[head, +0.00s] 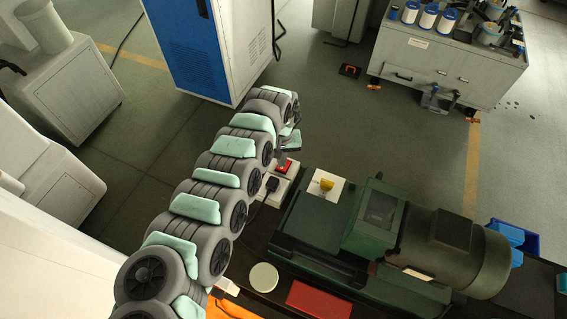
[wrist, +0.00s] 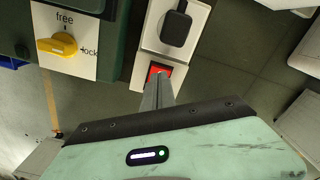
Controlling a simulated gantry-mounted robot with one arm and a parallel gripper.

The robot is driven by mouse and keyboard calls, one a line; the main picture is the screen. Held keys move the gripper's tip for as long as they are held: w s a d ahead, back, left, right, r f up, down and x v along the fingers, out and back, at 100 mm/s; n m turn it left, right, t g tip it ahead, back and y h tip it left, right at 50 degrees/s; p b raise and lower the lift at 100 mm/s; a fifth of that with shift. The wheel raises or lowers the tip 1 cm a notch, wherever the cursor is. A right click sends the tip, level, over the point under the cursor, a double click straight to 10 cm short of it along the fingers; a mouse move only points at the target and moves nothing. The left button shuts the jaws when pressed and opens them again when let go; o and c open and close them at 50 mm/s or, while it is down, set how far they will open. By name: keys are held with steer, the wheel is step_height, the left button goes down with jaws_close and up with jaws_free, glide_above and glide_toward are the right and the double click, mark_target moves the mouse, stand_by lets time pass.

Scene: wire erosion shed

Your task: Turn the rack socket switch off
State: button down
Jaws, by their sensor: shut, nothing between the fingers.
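The rack socket switch is a red rocker in a white socket strip. In the wrist view the red switch (wrist: 153,69) shows just beyond my fingertips, which partly cover it. It also shows in the head view as a red patch (head: 286,168). My gripper (wrist: 161,76) is shut and empty, its narrow grey fingers pointing at the switch. Whether the tips touch it, and which way the rocker is tipped, I cannot tell. In the head view my gripper (head: 283,158) is at the strip, partly behind my arm. A black plug (wrist: 176,27) sits in the strip next to the switch.
A yellow knob (wrist: 58,45) on a white plate marked "free" and "lock" is left of the strip in the wrist view. A green machine (head: 380,215) stands to its right in the head view. A blue and white cabinet (head: 215,50) stands behind. Open floor lies beyond.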

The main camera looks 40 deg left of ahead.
steer(key=shift+f+b, duration=0.35)
steer(key=shift+f, duration=0.6)
stand_by(0.6)
steer(key=shift+r, duration=0.1)
step_height(320, 180, up, 7)
steer(key=p, duration=0.8)
stand_by(0.5)
